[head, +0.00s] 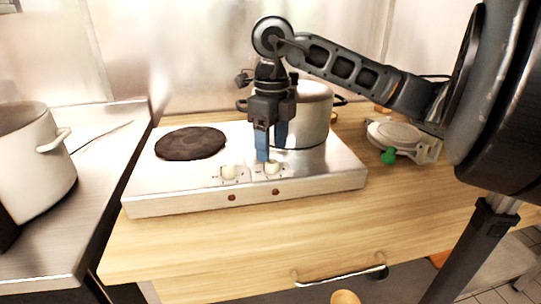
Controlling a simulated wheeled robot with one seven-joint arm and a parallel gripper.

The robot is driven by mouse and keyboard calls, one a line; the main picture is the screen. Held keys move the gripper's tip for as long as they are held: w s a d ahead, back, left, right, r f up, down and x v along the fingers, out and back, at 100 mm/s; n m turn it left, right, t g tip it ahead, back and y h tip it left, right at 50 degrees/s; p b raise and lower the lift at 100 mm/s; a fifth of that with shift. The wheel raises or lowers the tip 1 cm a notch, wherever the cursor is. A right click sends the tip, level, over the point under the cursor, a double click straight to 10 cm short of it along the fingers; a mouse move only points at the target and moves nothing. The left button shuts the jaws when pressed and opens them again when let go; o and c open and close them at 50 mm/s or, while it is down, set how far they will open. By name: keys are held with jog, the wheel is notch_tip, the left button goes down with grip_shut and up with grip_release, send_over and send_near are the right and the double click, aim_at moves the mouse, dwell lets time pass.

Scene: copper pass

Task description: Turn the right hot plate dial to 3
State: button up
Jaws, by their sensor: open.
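The silver hot plate (335,180) stands on the wooden counter with two cream dials on its top near the front. The right dial (273,167) sits just below my gripper's fingertips. The left dial (229,172) is a short way to the left. My gripper (270,154) points down with its blue fingers apart, and nothing shows between them. The fingertips are at or just behind the right dial; I cannot tell whether they touch it. The small scale marks around the dials are too small to read.
A lidded metal pot (313,112) stands on the right burner, close beside my gripper. The left dark burner (190,143) is bare. A waffle-iron-like appliance (398,137) with a green knob lies right. A large pot (32,160) stands far left. The counter's front (190,245) is clear.

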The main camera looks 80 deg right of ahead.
aim_at(272, 161)
jog(key=shift+f, duration=1.85)
jog(key=shift+c, duration=0.4)
jog(key=c, duration=1)
jog(key=shift+o, duration=0.2)
jog(key=shift+f+n+b, duration=0.15)
jog(key=shift+n+b, duration=0.15)
jog(key=shift+b, duration=0.25)
